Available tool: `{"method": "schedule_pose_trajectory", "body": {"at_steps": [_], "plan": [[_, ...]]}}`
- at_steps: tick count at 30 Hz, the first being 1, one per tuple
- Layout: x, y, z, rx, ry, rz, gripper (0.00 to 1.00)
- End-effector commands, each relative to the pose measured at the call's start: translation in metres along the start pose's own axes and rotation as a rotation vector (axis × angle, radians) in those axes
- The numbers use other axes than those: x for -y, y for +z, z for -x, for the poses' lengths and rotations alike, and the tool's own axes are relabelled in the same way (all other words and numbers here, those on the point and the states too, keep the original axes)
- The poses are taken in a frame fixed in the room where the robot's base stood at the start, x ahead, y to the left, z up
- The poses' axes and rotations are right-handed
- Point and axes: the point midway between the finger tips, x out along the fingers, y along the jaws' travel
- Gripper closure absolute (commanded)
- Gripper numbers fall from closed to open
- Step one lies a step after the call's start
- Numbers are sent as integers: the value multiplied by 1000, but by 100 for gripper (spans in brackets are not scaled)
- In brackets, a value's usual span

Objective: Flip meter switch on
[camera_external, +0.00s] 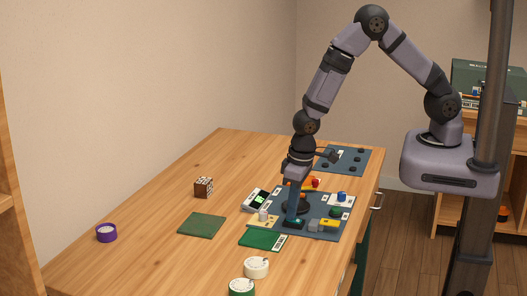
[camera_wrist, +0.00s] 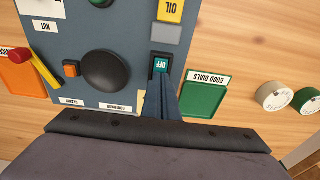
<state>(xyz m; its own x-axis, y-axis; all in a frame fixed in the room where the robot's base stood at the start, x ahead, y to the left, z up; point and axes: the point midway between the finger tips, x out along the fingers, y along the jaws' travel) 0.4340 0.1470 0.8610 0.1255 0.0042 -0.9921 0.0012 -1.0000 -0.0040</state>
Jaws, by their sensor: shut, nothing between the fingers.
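A teal rocker switch (camera_wrist: 161,65) in a dark housing sits on the blue-grey panel (camera_wrist: 120,15). Its small white lettering is hard to read. My gripper (camera_wrist: 161,82) is shut, with its blue fingers together and empty. The fingertips are right at the near edge of the switch; I cannot tell whether they touch it. In the external view my gripper (camera_external: 293,221) points down at the panel (camera_external: 325,232). A white box with a dark face and green display (camera_external: 258,200), possibly the meter, stands just left of the panel.
A large black dial (camera_wrist: 105,71) and an orange button (camera_wrist: 70,69) lie left of the switch. A green "GOOD DIALS" pad (camera_wrist: 205,100) lies to the right. The table's left side is mostly clear.

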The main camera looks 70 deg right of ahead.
Motion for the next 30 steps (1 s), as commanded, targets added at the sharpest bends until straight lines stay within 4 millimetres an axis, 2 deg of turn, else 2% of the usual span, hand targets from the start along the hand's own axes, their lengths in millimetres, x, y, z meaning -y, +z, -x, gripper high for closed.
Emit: {"method": "schedule_pose_trajectory", "body": {"at_steps": [1,3,20,26,30], "plan": [[-3,15,-5,30,12,1,100],[-3,17,-4,30,13,1,100],[-4,20,0,32,14,-1,100],[-2,17,19,24,10,-1,100],[-1,15,41,19,7,-1,100]]}}
